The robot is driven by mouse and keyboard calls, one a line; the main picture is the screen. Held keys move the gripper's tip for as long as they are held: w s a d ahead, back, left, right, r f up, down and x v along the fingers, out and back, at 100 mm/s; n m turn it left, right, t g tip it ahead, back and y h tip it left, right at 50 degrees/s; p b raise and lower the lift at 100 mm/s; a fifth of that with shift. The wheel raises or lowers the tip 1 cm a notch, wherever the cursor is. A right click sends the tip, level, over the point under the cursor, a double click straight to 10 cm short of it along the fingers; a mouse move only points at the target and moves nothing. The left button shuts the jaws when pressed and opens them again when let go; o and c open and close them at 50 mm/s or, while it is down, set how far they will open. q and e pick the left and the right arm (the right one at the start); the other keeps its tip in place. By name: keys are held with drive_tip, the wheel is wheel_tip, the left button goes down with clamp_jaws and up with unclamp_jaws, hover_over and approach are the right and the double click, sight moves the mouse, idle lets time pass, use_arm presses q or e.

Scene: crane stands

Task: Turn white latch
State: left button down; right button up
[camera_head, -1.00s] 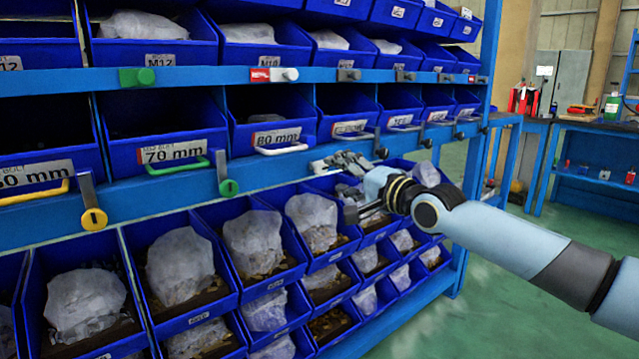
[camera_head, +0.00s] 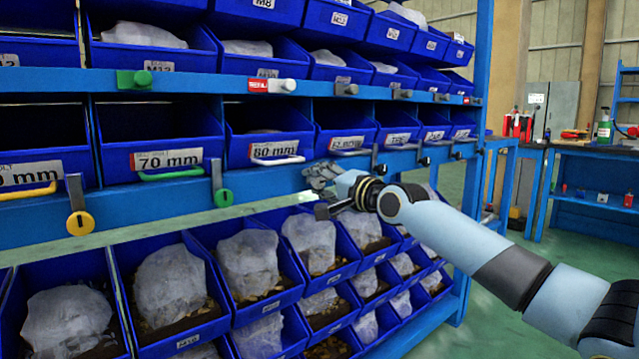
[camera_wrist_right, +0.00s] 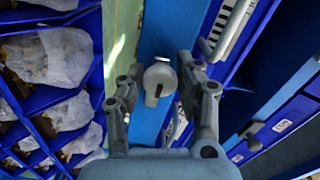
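A white round latch knob (camera_wrist_right: 160,79) with a dark slot shows in the right wrist view, in front of the blue rail. My right gripper (camera_wrist_right: 160,68) is open, with one finger on each side of the knob. No clear contact shows. In the head view my right gripper (camera_head: 318,190) is at the lower rail, right of the green latch (camera_head: 223,196), and covers the knob there. Another white knob (camera_head: 288,85) beside a red tag is on the upper rail. My left gripper is not in view.
A yellow latch (camera_head: 80,222) hangs farther left on the lower rail (camera_head: 150,200). Dark latches (camera_head: 424,160) hang farther right. Blue bins with wrapped parts (camera_head: 248,262) stand below, and bins with handles (camera_head: 168,158) above. Green floor (camera_head: 530,275) is open at right.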

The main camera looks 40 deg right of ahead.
clamp_jaws()
drive_tip(key=shift+f+n, duration=0.1)
drive_tip(key=shift+n, duration=0.6)
drive_tip(key=shift+n+b, duration=0.3)
drive_tip(key=shift+n, duration=0.5)
drive_tip(key=n+b, duration=0.1)
drive_tip(key=n, duration=0.4)
drive_tip(key=n+b, duration=0.2)
drive_tip(key=n, duration=0.4)
drive_tip(key=shift+f, duration=0.1)
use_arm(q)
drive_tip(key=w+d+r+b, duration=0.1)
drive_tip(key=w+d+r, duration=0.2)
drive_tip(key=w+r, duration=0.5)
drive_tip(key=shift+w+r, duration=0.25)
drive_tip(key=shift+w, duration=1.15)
use_arm(e)
drive_tip(key=shift+n, duration=1.4)
